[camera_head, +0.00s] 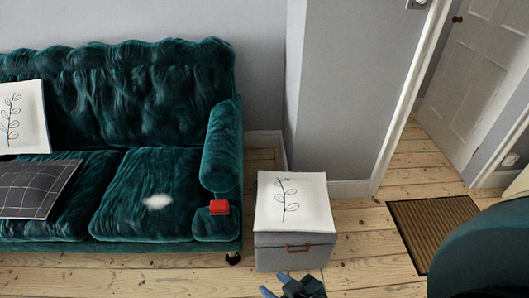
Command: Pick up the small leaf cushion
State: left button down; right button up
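A white cushion with a dark leaf sprig (308,203) lies flat on top of a grey storage box (290,254), right of the sofa. A second white leaf cushion (24,118) leans on the sofa back at the left and is cut off by the picture edge. My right gripper (276,285) is at the bottom edge, in front of the box and below the cushion on it. Its blue fingers look apart, with nothing seen between them. It is partly cut off. My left gripper is not in view.
The dark green sofa (140,95) fills the left. A brown doormat (432,228) lies at right. Bare boards show between box and mat.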

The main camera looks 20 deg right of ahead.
aim_at(293, 201)
jog(key=z, duration=1)
